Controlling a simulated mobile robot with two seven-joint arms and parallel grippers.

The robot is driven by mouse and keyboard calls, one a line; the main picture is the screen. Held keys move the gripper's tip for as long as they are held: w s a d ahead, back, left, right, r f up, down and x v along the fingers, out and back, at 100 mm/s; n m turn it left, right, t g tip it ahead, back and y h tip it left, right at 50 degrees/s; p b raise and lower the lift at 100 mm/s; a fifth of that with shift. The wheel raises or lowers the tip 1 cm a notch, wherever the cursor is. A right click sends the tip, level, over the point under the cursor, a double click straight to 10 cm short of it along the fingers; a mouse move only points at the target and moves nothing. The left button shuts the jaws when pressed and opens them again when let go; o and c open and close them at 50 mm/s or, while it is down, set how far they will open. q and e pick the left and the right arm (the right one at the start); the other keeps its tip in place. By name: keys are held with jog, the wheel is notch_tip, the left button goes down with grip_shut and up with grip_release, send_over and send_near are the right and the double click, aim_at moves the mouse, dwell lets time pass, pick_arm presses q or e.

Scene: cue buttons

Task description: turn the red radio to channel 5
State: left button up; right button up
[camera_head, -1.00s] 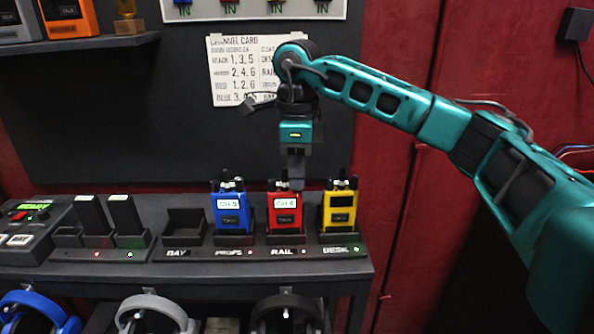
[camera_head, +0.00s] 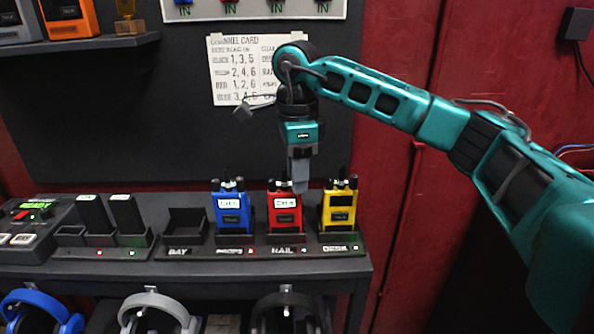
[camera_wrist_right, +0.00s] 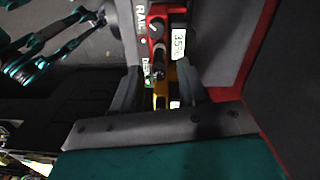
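The red radio (camera_head: 284,214) stands upright in the RAIL slot of the dark rack, between the blue and yellow radios. Its white label is too blurred to read surely. My right gripper (camera_head: 300,186) points down at the right part of the red radio's top. In the wrist view its two fingers (camera_wrist_right: 158,88) are apart, with the stub between their tips; contact cannot be told.
The blue radio (camera_head: 231,211) and yellow radio (camera_head: 339,211) stand close on either side. The BAY slot (camera_head: 186,227) is empty. A channel card (camera_head: 238,72) hangs on the wall behind my arm. A console with a green display (camera_head: 36,207) is at left; headphones (camera_head: 158,304) hang below.

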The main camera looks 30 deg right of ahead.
notch_tip(320, 180, up, 13)
jog(key=p, duration=0.2)
jog(key=shift+w+p, duration=0.15)
jog(key=shift+p, duration=0.2)
jog(key=shift+f, duration=0.15)
